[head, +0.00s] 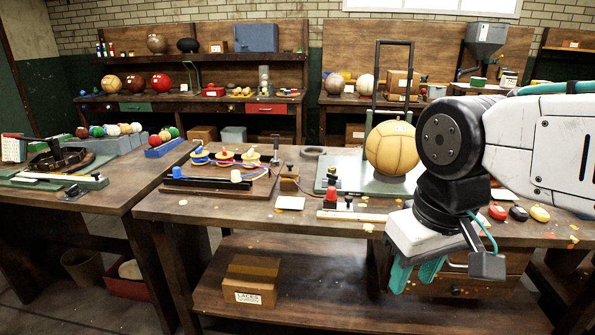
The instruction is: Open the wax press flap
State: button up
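I cannot tell for sure which thing is the wax press or its flap. A press-like stand (375,183) with a pale green base and a tall black frame (378,80) is on the near table. A tan panelled ball (392,148) sits at it, partly behind my arm. My gripper (415,277) points down at the table's front edge, right of and nearer than the stand. Its two teal fingers are apart, with nothing seen between them. My arm hides the stand's right side.
A grey hopper (487,36) stands on the back right bench. A board with coloured spools (225,157) lies left on the near table (160,208). Red, black and yellow pucks (518,213) lie right of my gripper. A laces box (251,281) sits on the lower shelf.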

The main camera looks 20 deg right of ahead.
aim_at(289, 170)
jog(key=u, duration=0.3)
jog(key=i, duration=1.05)
jog(key=z, duration=0.55)
